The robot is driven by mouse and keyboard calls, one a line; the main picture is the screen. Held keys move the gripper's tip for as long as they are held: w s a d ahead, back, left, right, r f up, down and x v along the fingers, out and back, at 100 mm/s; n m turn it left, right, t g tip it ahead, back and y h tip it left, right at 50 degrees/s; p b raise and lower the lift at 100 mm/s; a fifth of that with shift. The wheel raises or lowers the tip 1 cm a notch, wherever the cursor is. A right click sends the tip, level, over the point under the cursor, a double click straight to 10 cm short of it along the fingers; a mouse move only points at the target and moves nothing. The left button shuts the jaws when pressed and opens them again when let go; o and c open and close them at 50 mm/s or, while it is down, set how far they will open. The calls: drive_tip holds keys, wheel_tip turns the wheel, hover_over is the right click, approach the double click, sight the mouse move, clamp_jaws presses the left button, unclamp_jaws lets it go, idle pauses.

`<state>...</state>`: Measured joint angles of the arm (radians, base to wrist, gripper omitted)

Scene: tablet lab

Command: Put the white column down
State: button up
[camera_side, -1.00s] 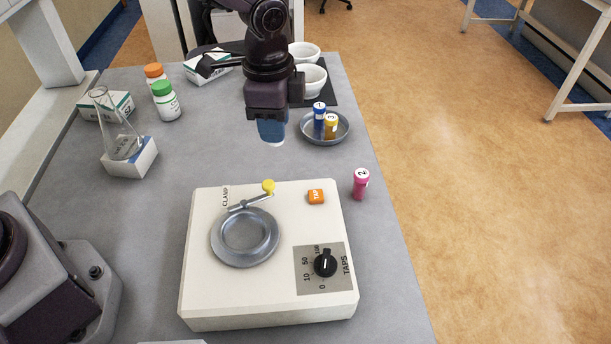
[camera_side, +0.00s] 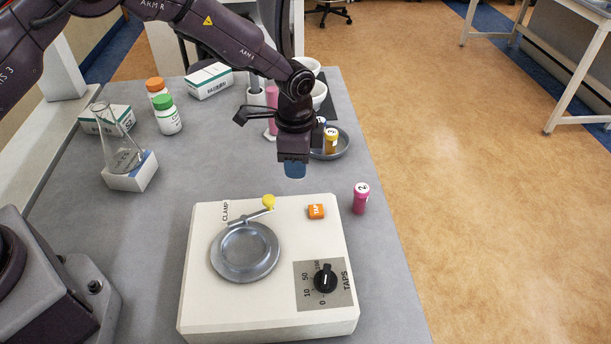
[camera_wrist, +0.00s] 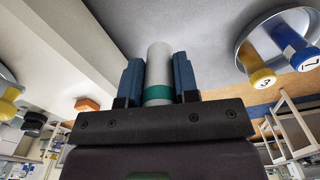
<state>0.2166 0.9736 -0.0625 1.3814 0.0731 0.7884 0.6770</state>
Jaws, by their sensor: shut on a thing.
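My gripper (camera_side: 295,170) is in the air behind the tapping device (camera_side: 210,300), near the device's back edge as seen in the side view. In the wrist view the white column (camera_wrist: 159,62), with a green band (camera_wrist: 158,93) near the gripper palm, sits between the two blue finger pads of my gripper (camera_wrist: 159,78). The gripper is shut on it. In the side view the column is mostly hidden by the fingers. The device carries a round metal clamp ring (camera_side: 224,268) with a yellow-tipped lever (camera_side: 268,202).
A metal dish (camera_side: 343,151) with a yellow vial (camera_side: 331,140) and a blue vial is behind right of my gripper. A pink vial (camera_side: 361,198) stands right of the device. A flask (camera_side: 122,155), bottles (camera_side: 167,118) and boxes (camera_side: 208,80) are at left. Grey table between is clear.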

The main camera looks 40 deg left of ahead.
drive_tip(key=shift+w+d+f, duration=0.25)
drive_tip(key=shift+w+f, duration=0.6)
drive_tip(key=shift+f, duration=0.25)
drive_tip(key=shift+w+f, duration=0.15)
drive_tip(key=shift+f, duration=1.5)
drive_tip(key=shift+f, duration=0.15)
drive_tip(key=o, duration=0.9)
